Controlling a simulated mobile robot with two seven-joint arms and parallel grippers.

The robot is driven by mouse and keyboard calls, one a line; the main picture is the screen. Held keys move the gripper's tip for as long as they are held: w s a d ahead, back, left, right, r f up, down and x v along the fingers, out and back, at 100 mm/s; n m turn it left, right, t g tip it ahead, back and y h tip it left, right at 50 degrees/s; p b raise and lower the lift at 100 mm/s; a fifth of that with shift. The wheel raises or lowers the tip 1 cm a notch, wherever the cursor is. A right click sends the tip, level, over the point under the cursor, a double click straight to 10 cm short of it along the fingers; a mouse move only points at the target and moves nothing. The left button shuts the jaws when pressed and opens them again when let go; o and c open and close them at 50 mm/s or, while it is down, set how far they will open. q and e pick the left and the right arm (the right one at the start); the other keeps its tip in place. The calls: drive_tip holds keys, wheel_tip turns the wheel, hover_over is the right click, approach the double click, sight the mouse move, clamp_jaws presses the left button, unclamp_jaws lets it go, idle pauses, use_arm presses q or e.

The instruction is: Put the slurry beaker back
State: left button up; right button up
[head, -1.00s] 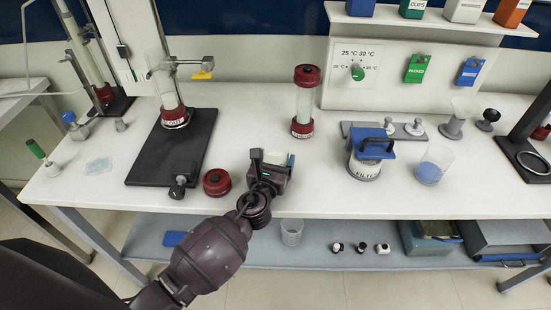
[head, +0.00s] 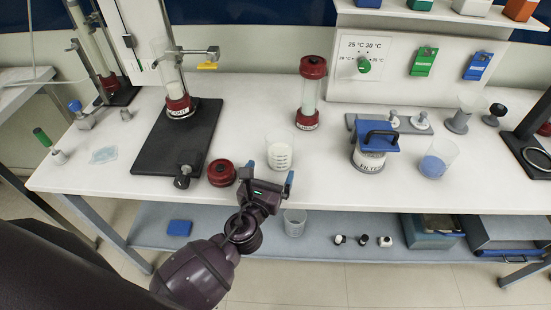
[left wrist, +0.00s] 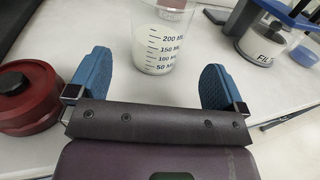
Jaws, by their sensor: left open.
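A clear graduated beaker (head: 279,155) with white slurry in it stands upright on the white bench near its front edge. It also shows in the left wrist view (left wrist: 163,48), with marks up to 200 ml. My left gripper (head: 270,174) is open and empty in front of the beaker. In the left wrist view its blue fingers (left wrist: 157,72) lie to either side of the beaker's lower part, with gaps on both sides. My right gripper is not in view.
A dark red cap (head: 221,173) lies just left of the beaker. A black stand base (head: 178,150) is further left. A red-capped column (head: 310,92) stands behind. A blue-handled filter pot (head: 370,155) and a blue-filled beaker (head: 437,158) are right.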

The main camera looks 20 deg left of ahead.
use_arm(q)
drive_tip(key=s, duration=0.3)
drive_tip(key=shift+s, duration=0.25)
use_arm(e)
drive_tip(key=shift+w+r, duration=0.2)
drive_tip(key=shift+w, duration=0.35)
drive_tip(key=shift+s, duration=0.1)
